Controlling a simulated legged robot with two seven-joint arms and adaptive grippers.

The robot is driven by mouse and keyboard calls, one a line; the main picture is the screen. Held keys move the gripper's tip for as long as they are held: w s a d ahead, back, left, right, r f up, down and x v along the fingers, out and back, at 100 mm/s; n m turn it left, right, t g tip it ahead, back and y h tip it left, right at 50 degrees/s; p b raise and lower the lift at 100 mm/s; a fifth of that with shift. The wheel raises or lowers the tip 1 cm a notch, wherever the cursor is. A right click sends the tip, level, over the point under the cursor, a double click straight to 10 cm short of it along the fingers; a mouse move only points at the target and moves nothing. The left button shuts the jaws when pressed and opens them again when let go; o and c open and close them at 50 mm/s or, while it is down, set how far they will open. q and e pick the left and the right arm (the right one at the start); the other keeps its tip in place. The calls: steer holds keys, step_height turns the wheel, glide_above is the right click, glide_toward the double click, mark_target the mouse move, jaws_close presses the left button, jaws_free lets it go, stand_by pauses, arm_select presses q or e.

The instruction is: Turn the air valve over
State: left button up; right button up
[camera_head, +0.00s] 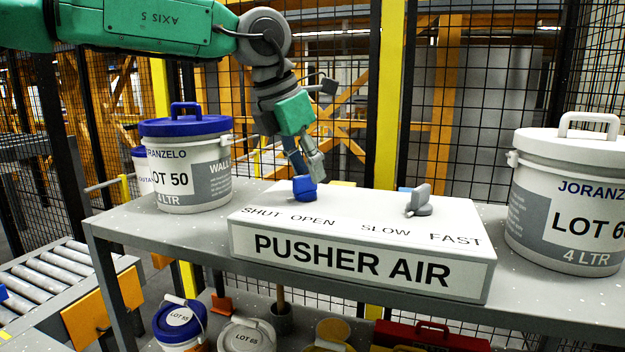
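The air valve is a small blue handle (304,188) on top of a light grey box (365,268) marked PUSHER AIR. The words SHUT and OPEN are printed in front of it, and I cannot tell which one it points to. My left gripper (307,172) hangs from the green arm just above and behind the blue handle. Its fingers point down and sit close together; whether they touch the handle is unclear. A grey knob (419,202) stands to the right on the box, behind the words SLOW and FAST. My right gripper is out of view.
The box stands on a grey shelf (170,235). A blue-lidded pail (188,165) is to its left and a white-lidded pail (570,205) to its right. More pails and a red toolbox (432,335) are below. A mesh fence is behind; a roller conveyor (50,275) is at left.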

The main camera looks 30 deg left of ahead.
arm_select(q)
steer(key=shift+f, duration=0.75)
steer(key=shift+w+a+f, duration=0.15)
steer(key=shift+w+f, duration=0.1)
steer(key=shift+f, duration=0.1)
steer(key=shift+d, duration=0.2)
jaws_close()
steer(key=shift+a+n, duration=0.1)
steer(key=shift+n, duration=0.4)
steer(key=n+y, duration=0.1)
steer(key=n, duration=0.2)
steer(key=n+y+p, duration=0.1)
steer(key=n, duration=0.1)
steer(key=shift+s+a+n+y, duration=0.1)
steer(key=shift+a+n+y, duration=0.05)
steer(key=shift+n+y, duration=0.2)
steer(key=n+y, duration=0.1)
steer(key=n, duration=0.2)
steer(key=shift+a+f+n+p, duration=0.1)
steer(key=shift+n+p, duration=0.15)
steer(key=shift+p, duration=0.15)
steer(key=shift+s+n+g+y, duration=0.1)
steer(key=shift+n+g+y, duration=0.25)
steer(key=shift+n, duration=0.6)
steer(key=shift+s+n+g+y, duration=0.1)
steer(key=shift+n+g+y, duration=0.2)
steer(key=shift+n, duration=0.65)
steer(key=shift+f, duration=0.1)
